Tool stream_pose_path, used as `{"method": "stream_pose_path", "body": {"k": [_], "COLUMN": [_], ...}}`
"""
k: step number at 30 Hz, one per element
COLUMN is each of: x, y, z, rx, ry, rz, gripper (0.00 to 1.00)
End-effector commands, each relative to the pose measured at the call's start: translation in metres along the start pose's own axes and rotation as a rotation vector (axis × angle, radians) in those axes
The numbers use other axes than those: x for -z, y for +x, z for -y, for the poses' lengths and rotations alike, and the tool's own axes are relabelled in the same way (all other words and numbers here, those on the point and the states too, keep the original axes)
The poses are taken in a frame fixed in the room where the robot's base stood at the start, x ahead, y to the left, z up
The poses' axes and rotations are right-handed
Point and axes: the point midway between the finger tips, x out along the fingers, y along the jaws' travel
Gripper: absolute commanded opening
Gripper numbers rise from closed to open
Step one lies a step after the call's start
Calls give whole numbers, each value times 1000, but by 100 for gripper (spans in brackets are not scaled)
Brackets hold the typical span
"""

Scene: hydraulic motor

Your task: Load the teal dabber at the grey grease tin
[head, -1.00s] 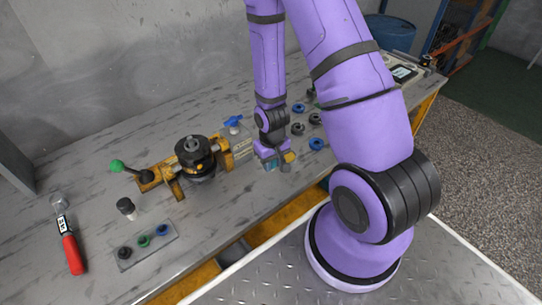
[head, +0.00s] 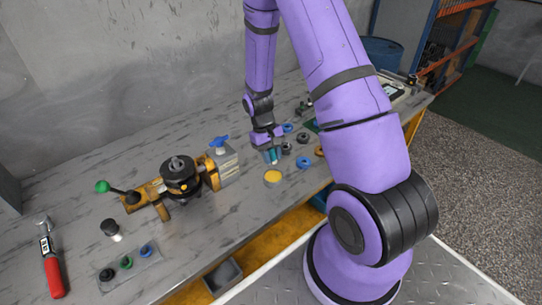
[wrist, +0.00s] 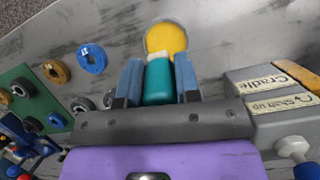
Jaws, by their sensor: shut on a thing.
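My gripper (head: 268,143) is shut on the teal dabber (wrist: 158,82), which sits between the two blue-grey fingers in the wrist view. The dabber's pale tip (wrist: 160,57) points toward the tin and overlaps its near edge in that view. I cannot tell whether it touches. The grease tin (head: 272,183) stands on the bench with yellow grease inside. It also shows in the wrist view (wrist: 166,38). In the head view the dabber (head: 271,157) hangs just behind the tin.
The hydraulic motor (head: 180,177) in its yellow cradle stands left of the tin, with a grey labelled block (head: 225,165) between. Blue rings (head: 304,163), dark rings and an orange ring (head: 320,151) lie right. A red-handled tool (head: 53,275) lies far left.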

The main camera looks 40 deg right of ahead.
Motion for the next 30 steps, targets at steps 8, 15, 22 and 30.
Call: {"method": "stream_pose_path", "body": {"k": [8, 15, 22, 30], "x": [9, 15, 16, 16], "y": [26, 41, 46, 46], "z": [2, 2, 3, 3], "rx": [0, 0, 0, 0], "ry": [0, -1, -1, 0], "rz": [1, 0, -1, -1], "gripper": [7, 7, 7, 7]}}
